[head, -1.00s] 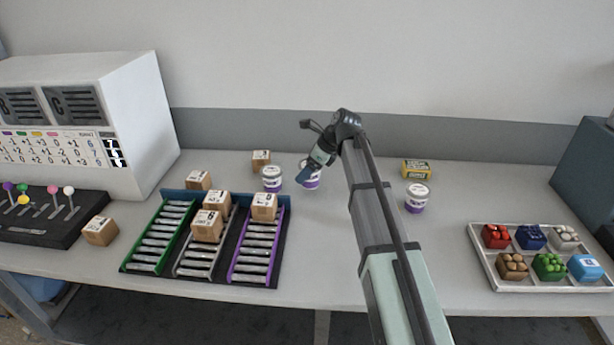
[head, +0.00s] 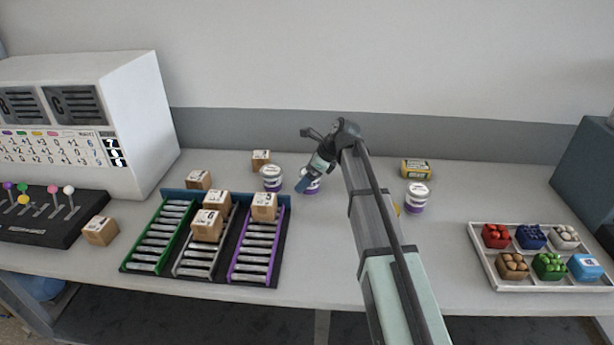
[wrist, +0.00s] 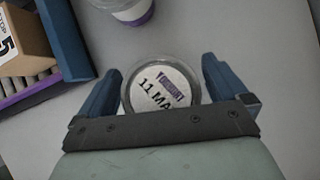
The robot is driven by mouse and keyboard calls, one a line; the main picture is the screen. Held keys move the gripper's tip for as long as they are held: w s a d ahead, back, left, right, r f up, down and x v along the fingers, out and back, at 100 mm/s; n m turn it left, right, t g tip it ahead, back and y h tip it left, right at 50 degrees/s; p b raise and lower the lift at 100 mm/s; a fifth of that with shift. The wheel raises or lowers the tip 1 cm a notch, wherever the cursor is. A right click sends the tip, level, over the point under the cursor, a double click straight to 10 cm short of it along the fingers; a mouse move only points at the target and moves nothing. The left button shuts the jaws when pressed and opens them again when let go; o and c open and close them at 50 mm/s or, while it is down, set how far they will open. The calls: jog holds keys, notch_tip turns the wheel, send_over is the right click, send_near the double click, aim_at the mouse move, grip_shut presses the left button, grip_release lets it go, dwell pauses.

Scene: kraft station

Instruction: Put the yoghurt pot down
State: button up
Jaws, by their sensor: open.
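A white yoghurt pot with a purple band (head: 314,187) stands on the table near the back, partly hidden by my gripper (head: 305,184). In the wrist view its round lid (wrist: 160,90) carries a label reading "11 MA", the rest cut off. My gripper's blue fingers (wrist: 160,70) are open, one on each side of this pot, with a visible gap at the right finger. A second, similar pot (head: 272,178) stands just to the left, and its lower part shows at the top of the wrist view (wrist: 130,10). A third pot (head: 416,196) stands right of my arm.
A rack with green, grey and purple roller lanes (head: 244,274) holds several cardboard boxes. More boxes stand around it. A yellow packet (head: 416,169) lies at the back. A white tray (head: 490,275) of coloured punnets is at right.

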jog(key=v, duration=1.2)
jog(key=shift+r, duration=0.15)
jog(key=shift+d, duration=0.1)
dwell(1.5)
